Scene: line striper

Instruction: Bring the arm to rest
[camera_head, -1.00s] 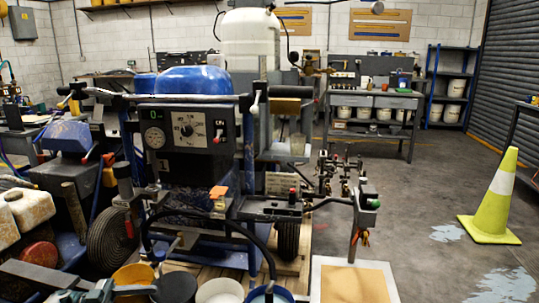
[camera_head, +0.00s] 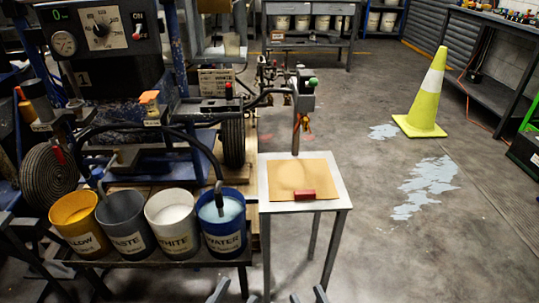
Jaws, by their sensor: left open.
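My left gripper (camera_head: 218,291) shows only as fingertips at the bottom edge, left of the small table's front leg. My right gripper (camera_head: 308,296) also shows only as fingertips at the bottom edge, below the small table. Its fingertips stand apart with nothing seen between them. Both arms behind the fingertips are out of the picture. Both grippers are apart from the bins and the table top.
Bins of yellow (camera_head: 75,225), paste (camera_head: 125,225), white (camera_head: 172,224) and water (camera_head: 222,225) stand beside the striper. A small white-topped table (camera_head: 330,207) carries cardboard (camera_head: 285,177) and a red block (camera_head: 305,195). A cone (camera_head: 425,100) stands on open floor at right.

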